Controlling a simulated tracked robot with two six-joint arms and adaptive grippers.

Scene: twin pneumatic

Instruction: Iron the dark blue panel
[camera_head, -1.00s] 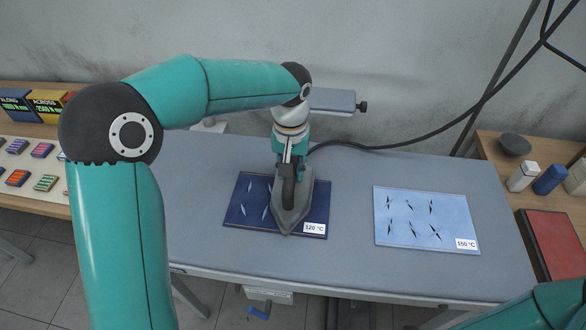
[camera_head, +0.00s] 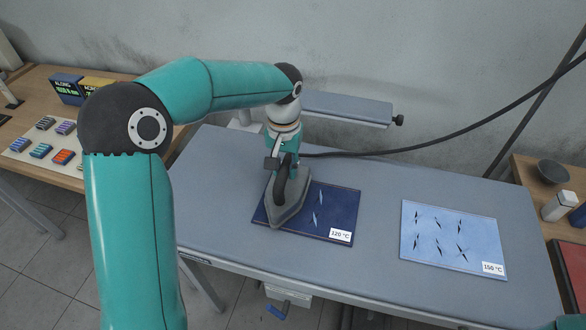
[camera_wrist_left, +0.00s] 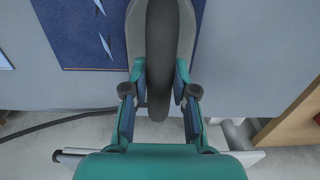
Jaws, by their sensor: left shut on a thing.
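The dark blue panel (camera_head: 338,208) lies flat on the grey ironing table, with a "120 °C" tag at its near right corner. Pale crease marks show on its uncovered part. A grey iron (camera_head: 290,212) rests over the panel's left part and hides what lies under it. My left gripper (camera_head: 281,170) is shut on the iron's dark handle from above. In the left wrist view the handle (camera_wrist_left: 159,60) sits between the fingers, and a corner of the dark blue panel (camera_wrist_left: 80,30) shows beside the iron. My right gripper is not seen.
A light blue panel (camera_head: 452,240) with dark creases and a "150 °C" tag lies to the right on the ironing table (camera_head: 375,180). A raised grey rest (camera_head: 345,107) stands behind. A black cable (camera_head: 430,145) runs from the iron to the right. Side tables carry boxes and bottles.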

